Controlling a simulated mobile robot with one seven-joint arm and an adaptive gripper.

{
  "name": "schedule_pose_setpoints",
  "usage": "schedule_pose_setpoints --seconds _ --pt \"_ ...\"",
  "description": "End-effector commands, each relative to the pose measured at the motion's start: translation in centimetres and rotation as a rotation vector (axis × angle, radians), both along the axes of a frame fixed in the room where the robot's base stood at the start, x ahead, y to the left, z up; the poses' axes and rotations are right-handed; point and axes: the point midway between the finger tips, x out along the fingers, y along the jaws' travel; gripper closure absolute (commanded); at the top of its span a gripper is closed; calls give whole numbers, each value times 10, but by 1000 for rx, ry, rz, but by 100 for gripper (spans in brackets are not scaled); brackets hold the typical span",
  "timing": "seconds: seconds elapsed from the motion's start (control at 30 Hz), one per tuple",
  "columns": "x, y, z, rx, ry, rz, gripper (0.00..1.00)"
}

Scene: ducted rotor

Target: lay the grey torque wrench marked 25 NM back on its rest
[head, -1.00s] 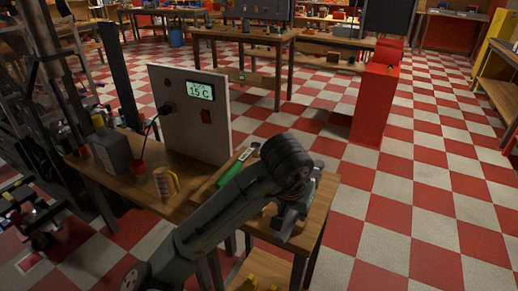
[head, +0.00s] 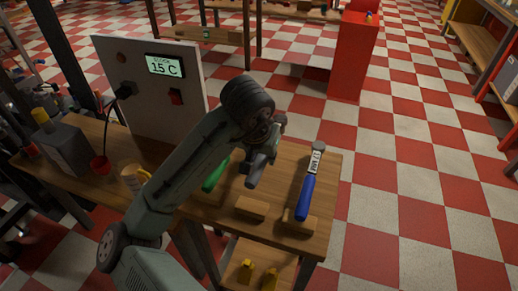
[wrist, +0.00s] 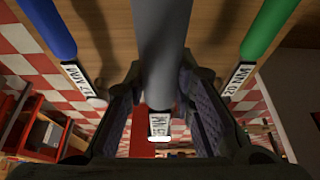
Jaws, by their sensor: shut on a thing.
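The grey torque wrench (wrist: 163,45) runs down the middle of the wrist view, between the fingers of my gripper (wrist: 160,112), which is shut on it. Its small white label (wrist: 159,125) is too blurred to read surely. In the head view my gripper (head: 262,165) hangs over the workbench, behind a bare wooden rest block (head: 251,207). A green-handled wrench (head: 216,174) lies to the left, partly hidden by my arm.
The workbench (head: 325,175) also carries a panel (head: 140,95) reading 15 C, a dark box (head: 65,150) and a yellowish mug (head: 133,178). Yellow pieces (head: 246,271) sit on the shelf below. A red cabinet (head: 352,55) stands beyond, with open checkered floor between.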

Motion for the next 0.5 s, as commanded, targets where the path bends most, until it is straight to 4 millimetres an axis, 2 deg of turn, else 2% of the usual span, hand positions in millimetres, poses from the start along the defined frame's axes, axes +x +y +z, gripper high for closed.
schedule_pose_setpoints --seconds 0.37,0.5 --pt "-1 -1 1 -2 -9 3 100" --pt "-1 0 -8 0 -12 6 100"
